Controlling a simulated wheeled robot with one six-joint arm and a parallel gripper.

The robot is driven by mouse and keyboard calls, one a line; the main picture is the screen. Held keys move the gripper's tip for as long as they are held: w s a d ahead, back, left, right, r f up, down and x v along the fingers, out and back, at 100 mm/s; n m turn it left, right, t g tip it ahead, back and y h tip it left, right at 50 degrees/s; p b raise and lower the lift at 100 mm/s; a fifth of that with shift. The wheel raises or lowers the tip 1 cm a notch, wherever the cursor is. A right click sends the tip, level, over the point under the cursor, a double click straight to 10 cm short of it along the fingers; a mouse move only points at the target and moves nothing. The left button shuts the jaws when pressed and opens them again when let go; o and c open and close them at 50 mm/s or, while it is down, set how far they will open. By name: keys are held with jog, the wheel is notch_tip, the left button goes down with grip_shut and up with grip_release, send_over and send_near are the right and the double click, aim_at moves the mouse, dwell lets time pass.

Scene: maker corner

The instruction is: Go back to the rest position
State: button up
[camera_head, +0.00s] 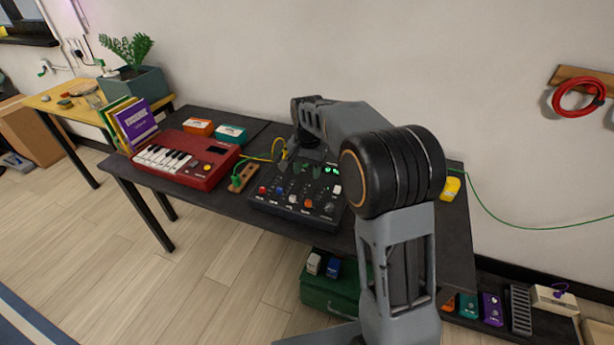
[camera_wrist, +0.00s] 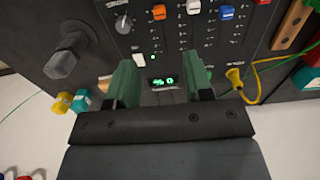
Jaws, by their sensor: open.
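My gripper (camera_wrist: 160,80) is open and empty in the wrist view, its two green fingers apart on either side of a lit green display. They are over the black mixer (camera_wrist: 176,48), which has fader caps in orange, white and blue. In the head view the mixer (camera_head: 272,206) lies on the dark table, and my arm reaches over its back edge. My gripper is mostly hidden behind my arm there. Whether the fingers touch the mixer I cannot tell.
The dark table (camera_head: 220,205) also holds a red keyboard (camera_head: 187,157), orange (camera_head: 199,127) and teal (camera_head: 231,134) boxes, and a wooden block (camera_head: 243,177) with cables. A yellow item (camera_head: 450,188) lies at the right. A green case (camera_head: 325,290) and pedals (camera_head: 491,308) are below.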

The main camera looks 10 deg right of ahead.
jog(key=shift+r, duration=0.1)
dwell(0.5)
jog(key=s+d+r+n+t+p, duration=0.1)
jog(key=s+r+n+p, duration=0.1)
jog(key=s, duration=0.9)
jog(key=s+d+r+n+t+p, duration=0.1)
jog(key=s+r+n, duration=0.3)
jog(key=s, duration=0.8)
jog(key=shift+s+d+r+n+t+p, duration=0.2)
jog(key=shift+d+r+n+t+p, duration=0.15)
jog(key=shift+n+t+p, duration=0.35)
dwell(0.9)
